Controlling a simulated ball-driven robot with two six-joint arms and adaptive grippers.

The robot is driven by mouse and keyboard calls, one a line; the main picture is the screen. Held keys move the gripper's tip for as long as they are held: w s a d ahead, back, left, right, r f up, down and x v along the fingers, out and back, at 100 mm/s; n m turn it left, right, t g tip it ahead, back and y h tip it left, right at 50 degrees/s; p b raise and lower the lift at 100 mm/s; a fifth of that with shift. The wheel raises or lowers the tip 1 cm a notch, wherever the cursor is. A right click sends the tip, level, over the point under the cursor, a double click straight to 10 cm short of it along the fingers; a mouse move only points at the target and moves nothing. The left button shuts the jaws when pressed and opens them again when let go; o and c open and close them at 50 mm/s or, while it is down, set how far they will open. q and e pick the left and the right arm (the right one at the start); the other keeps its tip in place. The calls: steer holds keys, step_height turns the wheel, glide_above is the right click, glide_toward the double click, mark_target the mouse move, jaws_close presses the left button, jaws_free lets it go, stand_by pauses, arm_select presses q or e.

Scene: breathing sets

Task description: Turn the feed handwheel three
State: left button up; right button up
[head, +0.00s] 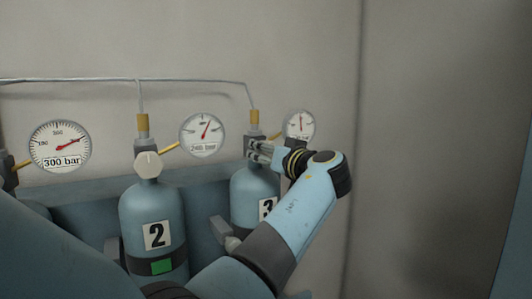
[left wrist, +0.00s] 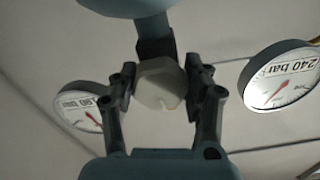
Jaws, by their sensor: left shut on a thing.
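Cylinder 3 (head: 250,190), blue with a "3" label, stands right of cylinder 2 in the head view. Its handwheel is hidden there behind my left gripper (head: 262,150), which reaches in from the right side. In the left wrist view, the pale, many-sided handwheel (left wrist: 160,86) sits between the two fingers of my left gripper (left wrist: 158,88). The fingers are shut on it from both sides. A notch shows on its face. My right gripper is in neither view.
Cylinder 2 (head: 152,218) has its own pale handwheel (head: 148,165) and a green tag. Gauges read 300 bar (head: 59,146), 240 bar (head: 202,135) and, in the left wrist view, 180 bar (left wrist: 80,107). A thin pipe (head: 190,81) runs above. Bare wall lies to the right.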

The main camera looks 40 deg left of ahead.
arm_select(q)
steer(key=shift+c, duration=0.5)
steer(key=shift+m+b, duration=0.45)
steer(key=shift+m, duration=2.85)
steer(key=o, duration=1.2)
step_height(320, 180, up, 10)
steer(key=shift+s+f, duration=0.1)
steer(key=shift+s, duration=0.05)
steer(key=shift+w, duration=0.2)
